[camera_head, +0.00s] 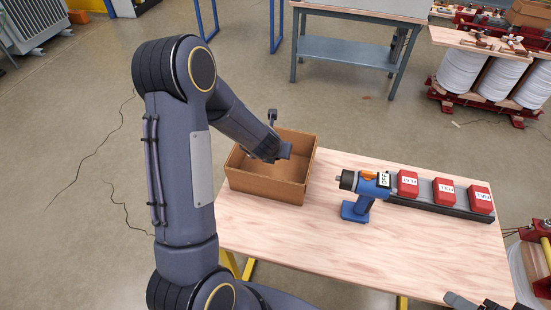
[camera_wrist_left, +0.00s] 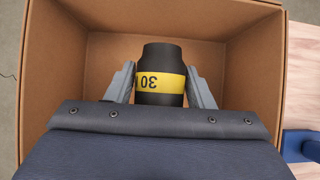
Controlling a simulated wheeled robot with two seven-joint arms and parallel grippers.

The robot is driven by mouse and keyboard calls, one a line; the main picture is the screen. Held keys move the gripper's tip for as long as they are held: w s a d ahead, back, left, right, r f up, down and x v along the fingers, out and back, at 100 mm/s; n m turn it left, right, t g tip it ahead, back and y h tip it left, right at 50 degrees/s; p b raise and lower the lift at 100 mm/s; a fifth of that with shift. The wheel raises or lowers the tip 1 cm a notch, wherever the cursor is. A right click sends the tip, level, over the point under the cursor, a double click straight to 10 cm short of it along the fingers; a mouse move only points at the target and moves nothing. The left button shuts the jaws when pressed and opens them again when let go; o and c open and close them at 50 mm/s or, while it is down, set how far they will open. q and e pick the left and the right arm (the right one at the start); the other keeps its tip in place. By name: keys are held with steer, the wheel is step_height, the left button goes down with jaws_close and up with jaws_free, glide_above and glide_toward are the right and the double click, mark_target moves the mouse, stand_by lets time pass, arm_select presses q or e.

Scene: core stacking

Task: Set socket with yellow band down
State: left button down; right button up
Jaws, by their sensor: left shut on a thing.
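The black socket with a yellow band marked 30 (camera_wrist_left: 160,83) is between the fingers of my left gripper (camera_wrist_left: 160,88), which is shut on it. In the head view my left gripper (camera_head: 284,153) is over the open cardboard box (camera_head: 268,187), with its fingers pointing down into it. The socket is hidden in the head view. In the wrist view the box walls (camera_wrist_left: 55,65) surround the socket, and its height above the box floor is hard to tell. A small part of my right gripper (camera_head: 470,302) shows at the bottom right edge.
The box stands at the left end of the wooden table (camera_head: 300,235). A blue power tool (camera_head: 366,195) stands mid-table beside a dark rack (camera_head: 440,207) with red battery packs (camera_head: 444,192). The table's front middle is clear.

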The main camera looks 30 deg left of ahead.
arm_select(q)
steer(key=shift+w+a+f, duration=0.15)
steer(key=shift+w+f, duration=0.05)
steer(key=shift+f, duration=0.05)
steer(key=shift+w+a+f+b, duration=0.15)
steer(key=shift+f+b, duration=0.15)
steer(key=shift+f, duration=0.65)
steer(key=shift+w+f+b, duration=0.1)
steer(key=shift+f+b, duration=0.2)
steer(key=shift+f, duration=0.6)
steer(key=shift+f+b, duration=0.65)
steer(key=shift+b, duration=0.15)
steer(key=c, duration=0.7)
jaws_free()
steer(key=shift+o, duration=0.2)
steer(key=shift+r, duration=0.15)
